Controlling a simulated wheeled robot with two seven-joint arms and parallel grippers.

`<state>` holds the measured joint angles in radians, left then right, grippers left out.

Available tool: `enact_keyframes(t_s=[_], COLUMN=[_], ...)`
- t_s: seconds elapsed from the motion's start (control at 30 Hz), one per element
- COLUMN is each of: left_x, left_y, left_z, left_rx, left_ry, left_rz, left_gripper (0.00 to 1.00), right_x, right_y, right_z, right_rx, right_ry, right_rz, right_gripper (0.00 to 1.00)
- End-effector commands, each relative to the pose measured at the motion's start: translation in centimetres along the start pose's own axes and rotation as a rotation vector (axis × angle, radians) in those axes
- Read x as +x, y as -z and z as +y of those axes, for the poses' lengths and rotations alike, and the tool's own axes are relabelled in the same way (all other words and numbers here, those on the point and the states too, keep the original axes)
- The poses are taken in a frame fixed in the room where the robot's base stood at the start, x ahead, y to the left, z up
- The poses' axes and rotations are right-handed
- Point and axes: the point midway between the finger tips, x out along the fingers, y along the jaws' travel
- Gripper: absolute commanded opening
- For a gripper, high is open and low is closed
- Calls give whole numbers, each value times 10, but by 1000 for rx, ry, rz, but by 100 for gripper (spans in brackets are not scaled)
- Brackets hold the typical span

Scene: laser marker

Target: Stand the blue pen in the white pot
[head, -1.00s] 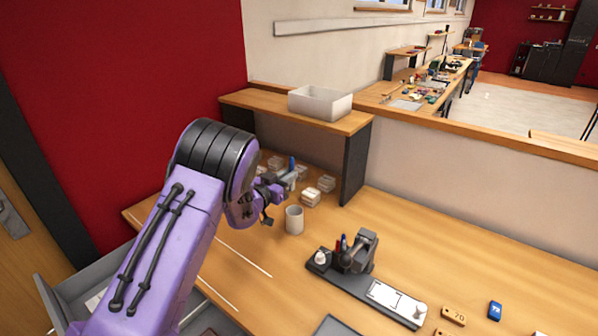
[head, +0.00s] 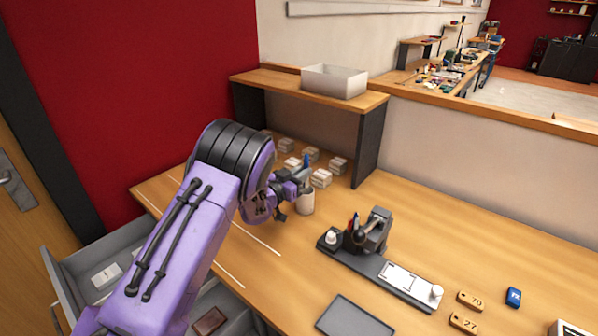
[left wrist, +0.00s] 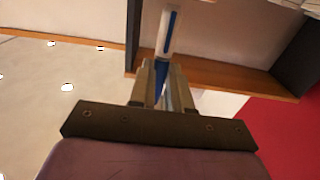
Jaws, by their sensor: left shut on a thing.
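My left gripper (head: 300,179) is shut on the blue pen (head: 307,160), which stands roughly upright in its fingers. The pen's blue and white end shows beyond the fingers in the left wrist view (left wrist: 167,32). My right gripper is not in view.
A dark marking device (head: 376,232) with several pens stands to the right. An open drawer (head: 72,262) is at left. A grey tray (head: 352,318) lies in front.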

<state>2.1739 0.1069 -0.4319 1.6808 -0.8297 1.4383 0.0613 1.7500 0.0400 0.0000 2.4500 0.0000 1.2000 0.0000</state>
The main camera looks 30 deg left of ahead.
Motion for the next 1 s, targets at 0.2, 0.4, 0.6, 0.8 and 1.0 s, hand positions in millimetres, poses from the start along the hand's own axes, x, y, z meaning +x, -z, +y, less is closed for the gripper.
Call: enact_keyframes(t_s=[0.2, 0.4, 0.6, 0.8, 1.0], left_x=[-1, -1, -1, -1, -1], left_y=[-26, -44, -54, -53, -53], left_z=[-1, -1, -1, -1, -1], left_rx=[0, -1, -2, -1, -1], left_ry=[1, 1, 1, 1, 1], left_rz=[-1, 0, 1, 0, 0], left_gripper=[0, 0, 0, 0, 47], right_x=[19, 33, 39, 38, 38], right_y=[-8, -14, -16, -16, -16], right_z=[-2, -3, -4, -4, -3], right_rx=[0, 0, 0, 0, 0], right_ry=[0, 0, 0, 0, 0], right_rz=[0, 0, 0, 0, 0], right_gripper=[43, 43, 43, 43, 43])
